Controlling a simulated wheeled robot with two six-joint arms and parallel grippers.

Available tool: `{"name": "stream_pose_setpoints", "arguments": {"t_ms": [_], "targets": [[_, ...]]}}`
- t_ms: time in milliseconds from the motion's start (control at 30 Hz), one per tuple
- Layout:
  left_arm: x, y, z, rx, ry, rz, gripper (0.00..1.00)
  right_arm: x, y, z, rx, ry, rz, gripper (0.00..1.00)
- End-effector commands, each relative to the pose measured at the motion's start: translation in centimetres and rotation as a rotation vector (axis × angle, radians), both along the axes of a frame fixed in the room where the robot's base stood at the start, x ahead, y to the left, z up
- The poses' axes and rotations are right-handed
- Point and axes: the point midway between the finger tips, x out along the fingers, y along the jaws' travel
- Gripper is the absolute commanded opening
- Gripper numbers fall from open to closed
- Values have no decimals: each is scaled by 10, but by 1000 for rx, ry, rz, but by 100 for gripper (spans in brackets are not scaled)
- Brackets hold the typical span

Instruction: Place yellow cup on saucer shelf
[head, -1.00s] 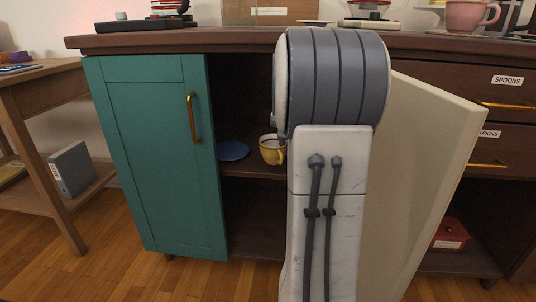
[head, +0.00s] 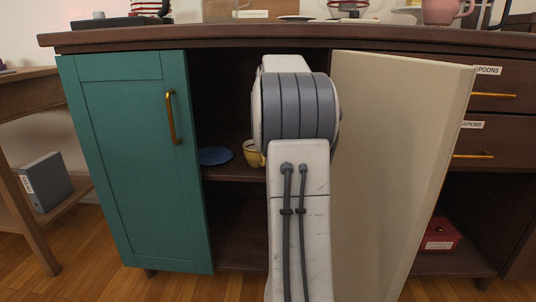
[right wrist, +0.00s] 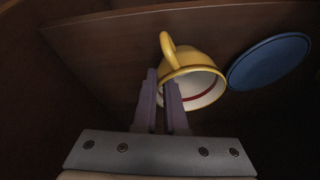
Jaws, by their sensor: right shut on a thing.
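The yellow cup (head: 252,153) stands on the cabinet's inner shelf (head: 232,172), partly hidden behind my right arm. The blue saucer (head: 215,156) lies on the same shelf to the left of the cup, apart from it. In the right wrist view the cup (right wrist: 200,60) shows its yellow handle and pale inside with a red line, with the saucer (right wrist: 270,62) to its right. My right gripper (right wrist: 161,88) is shut on the cup's wall at the rim. The arm hides this gripper in the head view. My left gripper is not in view.
The teal door (head: 135,160) stands at the left of the opening and a cream door (head: 390,170) stands swung out at the right, beside my arm. The countertop (head: 220,35) runs above. A red box (head: 441,236) sits low at the right.

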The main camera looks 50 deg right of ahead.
Motion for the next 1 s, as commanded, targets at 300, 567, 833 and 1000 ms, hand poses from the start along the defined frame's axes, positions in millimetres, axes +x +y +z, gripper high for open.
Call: {"name": "stream_pose_setpoints", "arguments": {"t_ms": [300,567,833,1000], "targets": [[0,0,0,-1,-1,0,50,0,0,-2,0,0,0,39],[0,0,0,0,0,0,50,0,0,-2,0,0,0,39],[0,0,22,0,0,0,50,-6,6,29,-1,-2,0,39],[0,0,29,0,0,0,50,-27,24,32,1,0,0,39]]}}
